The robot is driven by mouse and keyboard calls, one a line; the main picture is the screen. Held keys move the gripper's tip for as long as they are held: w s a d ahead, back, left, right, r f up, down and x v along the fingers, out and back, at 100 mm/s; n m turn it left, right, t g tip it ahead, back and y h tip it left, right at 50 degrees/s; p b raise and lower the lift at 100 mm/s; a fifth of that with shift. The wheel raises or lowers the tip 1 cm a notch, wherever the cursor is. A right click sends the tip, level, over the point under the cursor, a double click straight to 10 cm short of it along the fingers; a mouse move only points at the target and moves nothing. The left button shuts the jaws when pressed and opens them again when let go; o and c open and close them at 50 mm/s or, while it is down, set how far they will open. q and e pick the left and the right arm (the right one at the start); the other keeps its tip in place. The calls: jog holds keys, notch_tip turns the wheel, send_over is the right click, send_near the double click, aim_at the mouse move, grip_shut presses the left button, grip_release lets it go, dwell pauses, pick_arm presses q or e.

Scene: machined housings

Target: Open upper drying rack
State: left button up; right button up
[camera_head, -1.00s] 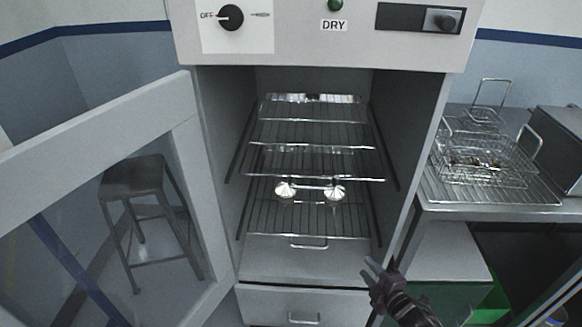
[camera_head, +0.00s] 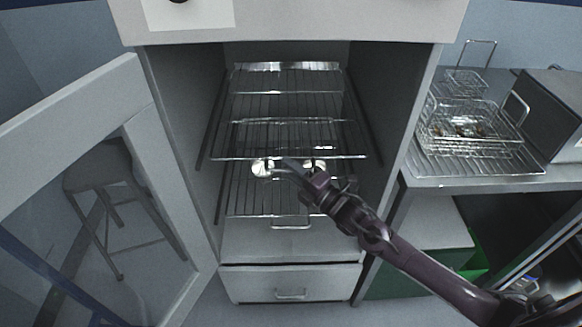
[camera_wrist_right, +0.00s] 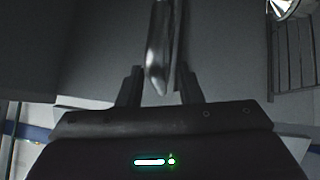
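The upper drying rack (camera_head: 250,140) is a wire grid inside the open dryer cabinet, its front bar spanning the opening. My right gripper (camera_head: 287,166) reaches in from the lower right to just below this front bar. In the right wrist view its two dark fingers (camera_wrist_right: 160,88) are spread apart. The lower rack (camera_head: 265,203) sits beneath, with shiny round metal parts (camera_head: 261,169) partly hidden by my gripper. My left gripper is out of view.
The cabinet door (camera_head: 85,95) stands open on the left, with a stool (camera_head: 100,180) behind its glass. A drawer (camera_head: 290,283) is shut below. A side table (camera_head: 470,184) on the right bears wire baskets (camera_head: 462,128).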

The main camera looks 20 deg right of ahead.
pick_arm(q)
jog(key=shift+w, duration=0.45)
pick_arm(e)
grip_shut()
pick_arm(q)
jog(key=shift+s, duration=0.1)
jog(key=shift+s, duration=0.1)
